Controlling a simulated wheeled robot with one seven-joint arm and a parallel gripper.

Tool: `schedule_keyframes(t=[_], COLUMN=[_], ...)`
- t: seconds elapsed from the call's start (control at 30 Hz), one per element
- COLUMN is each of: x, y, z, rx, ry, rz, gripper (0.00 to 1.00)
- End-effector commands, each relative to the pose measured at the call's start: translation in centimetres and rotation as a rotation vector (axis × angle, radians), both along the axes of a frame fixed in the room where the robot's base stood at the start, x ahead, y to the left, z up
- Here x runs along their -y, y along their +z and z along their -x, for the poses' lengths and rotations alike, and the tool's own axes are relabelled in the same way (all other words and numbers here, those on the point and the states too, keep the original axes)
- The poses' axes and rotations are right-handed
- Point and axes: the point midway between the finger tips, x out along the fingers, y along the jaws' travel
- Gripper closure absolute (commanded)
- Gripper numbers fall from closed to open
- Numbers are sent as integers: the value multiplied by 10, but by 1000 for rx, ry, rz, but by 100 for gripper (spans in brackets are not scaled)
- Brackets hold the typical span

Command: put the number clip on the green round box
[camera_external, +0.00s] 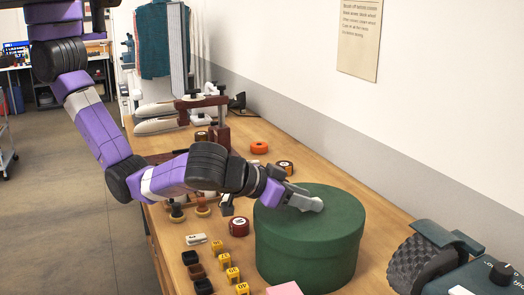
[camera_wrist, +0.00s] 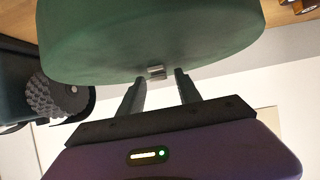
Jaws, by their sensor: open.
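The green round box (camera_external: 310,245) stands closed on the wooden table, right of centre. It fills the top of the wrist view (camera_wrist: 150,35). My gripper (camera_external: 314,203) is low over the box's lid, reaching in from the left. In the wrist view my gripper (camera_wrist: 160,76) has its two fingers apart. A small pale, metallic-looking piece (camera_wrist: 156,72), seemingly the number clip, sits against the green surface between the fingertips, with gaps to both fingers. Its number is not readable. In the outside view I cannot tell it from the fingertips.
Several yellow and black cubes (camera_external: 233,274) and a small white piece (camera_external: 195,239) lie left of the box. A dark red round tin (camera_external: 239,226) stands close to it. A grey textured roller (camera_external: 411,265) is at right. The wall runs behind.

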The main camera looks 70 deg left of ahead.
Motion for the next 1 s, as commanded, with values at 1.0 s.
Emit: schedule_keyframes(t=[1.0], x=[0], y=[61], z=[106], rx=[0], ry=[0], rz=[1], gripper=[59])
